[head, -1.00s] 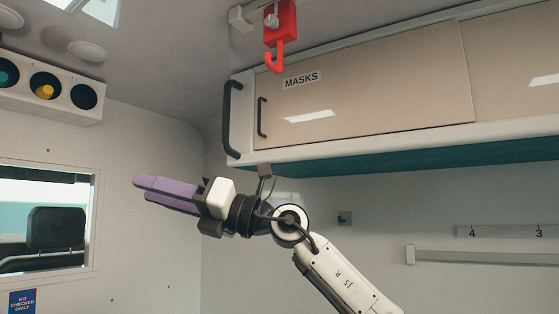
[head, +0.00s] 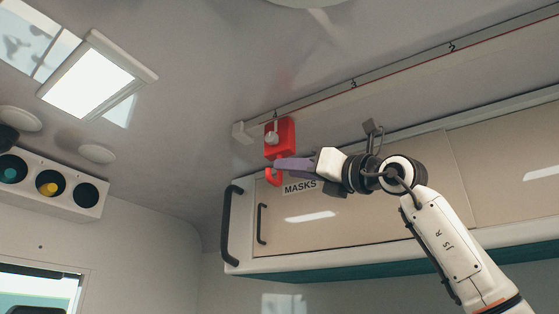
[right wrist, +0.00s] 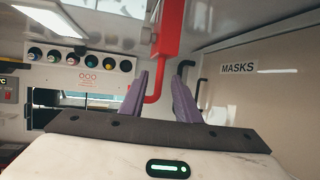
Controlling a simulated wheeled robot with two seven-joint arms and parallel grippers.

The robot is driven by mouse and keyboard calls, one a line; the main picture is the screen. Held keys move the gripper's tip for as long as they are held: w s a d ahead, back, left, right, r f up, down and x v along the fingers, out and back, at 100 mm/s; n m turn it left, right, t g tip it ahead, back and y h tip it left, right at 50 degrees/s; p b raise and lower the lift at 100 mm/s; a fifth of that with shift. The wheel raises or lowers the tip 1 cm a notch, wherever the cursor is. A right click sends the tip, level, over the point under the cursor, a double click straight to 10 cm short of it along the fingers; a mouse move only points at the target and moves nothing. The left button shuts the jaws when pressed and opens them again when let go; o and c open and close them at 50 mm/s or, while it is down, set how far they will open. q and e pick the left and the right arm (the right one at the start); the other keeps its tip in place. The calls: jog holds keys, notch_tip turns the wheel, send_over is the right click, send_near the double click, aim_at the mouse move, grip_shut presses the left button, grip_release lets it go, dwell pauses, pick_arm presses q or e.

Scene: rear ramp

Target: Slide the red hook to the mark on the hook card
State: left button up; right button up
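The red hook (head: 279,137) hangs from the left end of a ceiling rail (head: 352,86). Its block is on top and its curved end below. My right gripper (head: 276,165) is raised, its purple fingers pointing left at the hook's lower part. In the right wrist view the two fingers (right wrist: 157,80) are apart, and the red hook's stem (right wrist: 161,84) shows between them with gaps on both sides. Whether a finger touches it I cannot tell. I cannot make out a hook card. My left gripper is not in view.
The rail carries the numbers 3 and 2 and runs up to the right. A beige cabinet labelled MASKS (head: 360,195) with a black handle (head: 231,225) is just below the gripper. A panel of round coloured fittings (head: 50,188) is at left.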

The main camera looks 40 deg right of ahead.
aim_at(280, 179)
jog(key=p+x, duration=0.1)
jog(key=x, duration=0.3)
jog(key=shift+w+a+r+p, duration=0.1)
jog(key=shift+w+r+p, duration=0.05)
jog(key=shift+w+p, duration=0.2)
jog(key=shift+s, duration=0.1)
jog(key=shift+c, duration=0.5)
grip_shut()
